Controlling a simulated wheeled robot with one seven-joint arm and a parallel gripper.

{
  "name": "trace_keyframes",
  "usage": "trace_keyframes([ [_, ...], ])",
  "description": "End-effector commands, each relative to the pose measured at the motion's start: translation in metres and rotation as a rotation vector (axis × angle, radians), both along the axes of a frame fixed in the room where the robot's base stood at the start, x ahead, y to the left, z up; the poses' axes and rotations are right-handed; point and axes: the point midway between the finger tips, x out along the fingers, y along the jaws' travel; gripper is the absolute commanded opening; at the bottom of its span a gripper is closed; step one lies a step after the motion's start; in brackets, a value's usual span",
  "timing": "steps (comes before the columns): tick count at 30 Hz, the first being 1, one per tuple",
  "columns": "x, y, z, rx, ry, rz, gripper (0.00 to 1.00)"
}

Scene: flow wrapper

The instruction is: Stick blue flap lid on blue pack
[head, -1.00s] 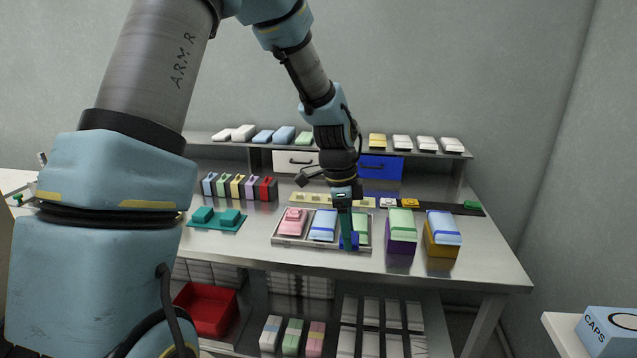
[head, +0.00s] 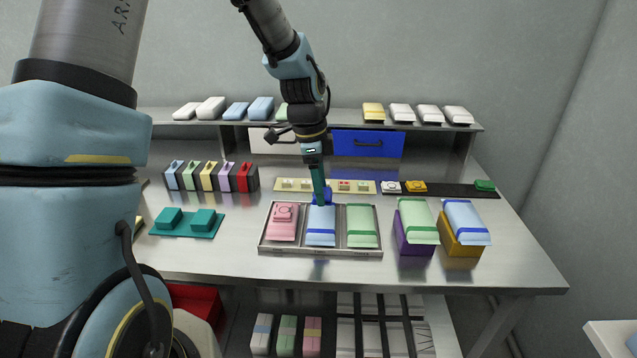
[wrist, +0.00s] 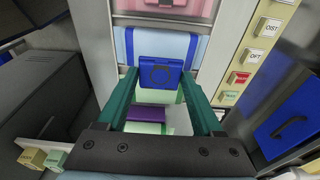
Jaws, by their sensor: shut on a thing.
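My gripper (head: 319,196) is shut on the blue flap lid (wrist: 160,73), a small dark blue plate with a faint round mark. In the head view the lid (head: 327,195) is at the far end of the pale blue pack (head: 320,226), partly hidden by the fingers. The pack lies in the middle compartment of the metal tray (head: 320,252). In the wrist view the lid is between the fingertips, over the blue pack (wrist: 197,48). I cannot tell whether lid and pack touch.
A pink pack (head: 282,228) with a pink lid lies left in the tray, a green pack (head: 361,230) right. Behind is a strip of small labelled blocks (head: 296,185). To the right, packs rest on a purple block (head: 411,247) and an orange block (head: 461,247).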

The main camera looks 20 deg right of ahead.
Motion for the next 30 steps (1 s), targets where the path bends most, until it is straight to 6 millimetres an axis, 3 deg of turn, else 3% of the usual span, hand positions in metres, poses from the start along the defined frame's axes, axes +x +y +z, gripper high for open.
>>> trace_keyframes([
  [15,0.0,0.0,-0.046,0.0,0.001,-0.001,0.17],
  [30,0.0,0.0,-0.049,0.0,0.0,0.0,0.17],
])
